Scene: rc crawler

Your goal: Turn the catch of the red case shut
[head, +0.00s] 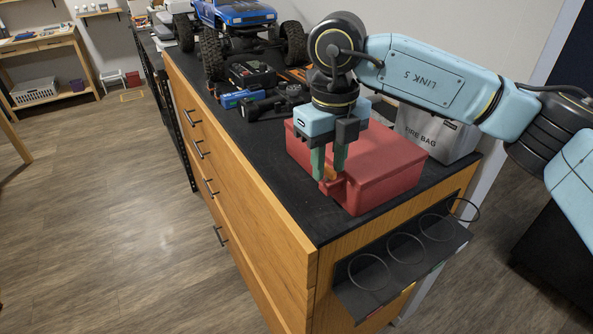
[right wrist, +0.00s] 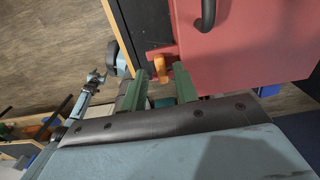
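The red case (head: 385,165) sits on the dark worktop near its front right corner, and its lid looks closed. In the right wrist view the red case (right wrist: 240,45) fills the upper right. Its small orange catch (right wrist: 160,68) sits by a red tab on the case's edge. The catch (head: 331,173) is partly covered by my fingers in the head view. My right gripper (head: 329,165) is over this edge, fingers pointing down and apart. In the wrist view the right gripper (right wrist: 160,88) has the catch in line with its gap; contact cannot be made out. My left gripper is not clearly seen.
A grey fire bag (head: 437,133) stands behind the case. A blue crawler truck (head: 235,14), a black box (head: 251,75) and a blue item (head: 240,98) lie farther back. A rack with rings (head: 405,250) hangs on the cabinet end. The worktop left of the case is bare.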

